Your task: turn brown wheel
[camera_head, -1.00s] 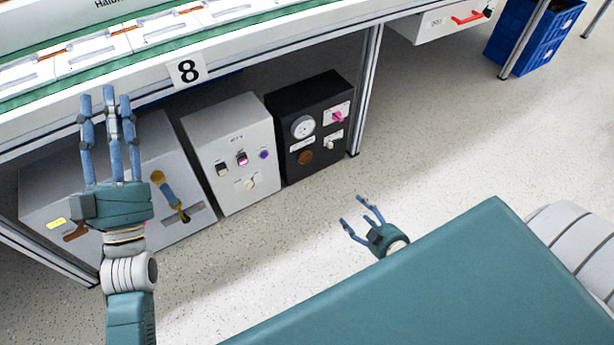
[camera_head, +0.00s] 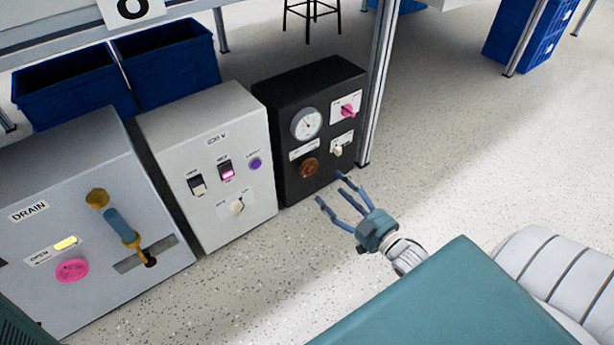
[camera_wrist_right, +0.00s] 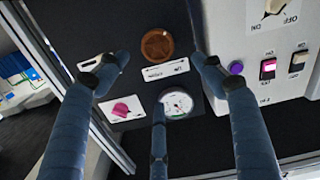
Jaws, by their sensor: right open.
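The brown wheel (camera_head: 309,167) is a small round knob low on the front of a black box (camera_head: 290,90), below a white gauge. In the right wrist view the brown wheel (camera_wrist_right: 157,45) shows upside down at the top middle, beyond my fingers. My right gripper (camera_head: 341,198) is open and empty in front of the black box, to the lower right of the wheel. In the right wrist view its spread blue fingers (camera_wrist_right: 160,95) point at the box, apart from the wheel. My left gripper is out of view.
A grey box (camera_head: 215,165) with switches and a purple button (camera_head: 255,164) stands left of the black box. Beyond it is a DRAIN box (camera_head: 80,190) with a lever. A metal table leg (camera_head: 378,90) rises just right of the black box. Blue bins (camera_head: 165,62) stand behind.

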